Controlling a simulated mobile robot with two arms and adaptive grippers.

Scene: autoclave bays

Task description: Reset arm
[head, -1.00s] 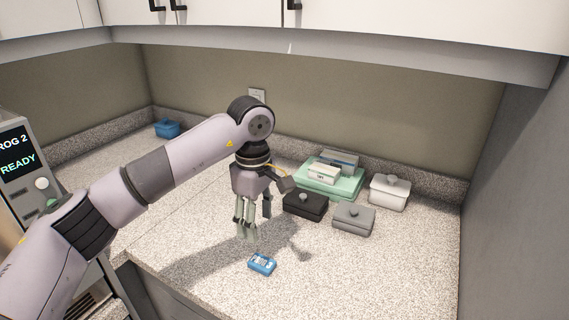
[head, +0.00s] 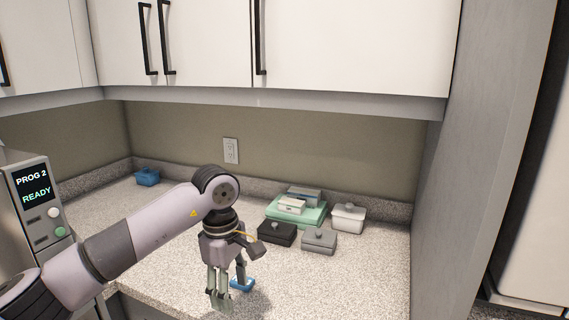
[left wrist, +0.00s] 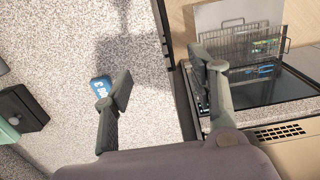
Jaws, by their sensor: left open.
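My left gripper (head: 228,290) hangs fingers down over the speckled counter in the head view. Its fingers are spread and hold nothing. The left wrist view shows the open fingers (left wrist: 162,90) wide apart. A small blue item with white marks (head: 243,284) lies on the counter just behind the fingers in the head view. In the left wrist view it (left wrist: 99,84) shows beside the left finger, which partly covers it. I cannot tell whether they touch. My right gripper is in neither view.
A black lidded box (head: 277,233), a grey one (head: 319,241) and a white one (head: 348,217) stand near a green tray (head: 314,221) holding boxes. A blue box (head: 147,176) sits back left. A wire rack (left wrist: 245,42) shows at right in the wrist view.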

